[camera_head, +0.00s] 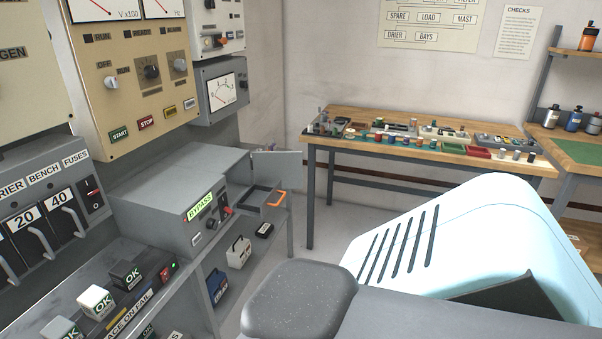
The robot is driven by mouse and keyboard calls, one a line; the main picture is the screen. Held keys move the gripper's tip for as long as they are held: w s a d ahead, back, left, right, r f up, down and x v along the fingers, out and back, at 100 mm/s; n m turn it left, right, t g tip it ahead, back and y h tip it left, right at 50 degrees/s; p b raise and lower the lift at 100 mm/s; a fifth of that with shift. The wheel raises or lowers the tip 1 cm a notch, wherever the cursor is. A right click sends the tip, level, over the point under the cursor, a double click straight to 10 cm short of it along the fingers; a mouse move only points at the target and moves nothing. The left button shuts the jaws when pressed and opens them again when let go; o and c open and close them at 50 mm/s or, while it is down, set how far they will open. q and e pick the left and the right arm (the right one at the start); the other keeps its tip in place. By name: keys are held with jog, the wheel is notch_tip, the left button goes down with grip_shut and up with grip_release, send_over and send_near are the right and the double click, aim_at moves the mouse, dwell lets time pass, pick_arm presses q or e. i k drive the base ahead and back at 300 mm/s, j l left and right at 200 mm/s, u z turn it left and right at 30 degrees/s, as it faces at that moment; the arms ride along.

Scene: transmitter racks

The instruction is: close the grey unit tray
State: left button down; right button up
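The grey unit (150,201) sits on the bench on the left, with a lit BYPASS label (199,207) on its front. Its grey tray (270,213) stands out from the unit's right-hand end. The tray has a dark inside and an orange handle (278,199) at its outer end. A flat grey panel (278,166) stands upright behind the tray; I cannot tell how it is joined to the unit. A red part (227,211) shows on the front beside the tray. Neither of my grippers is in view.
Below the tray hang a white tag-like item (238,252), a black one (264,230) and a blue one (217,285). Blocks marked OK (96,302) stand on the lower left bench. A wooden table (350,117) with small parts is behind. Floor right of the tray is clear.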

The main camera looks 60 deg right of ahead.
aim_at(256, 202)
jog(key=z, duration=1.8)
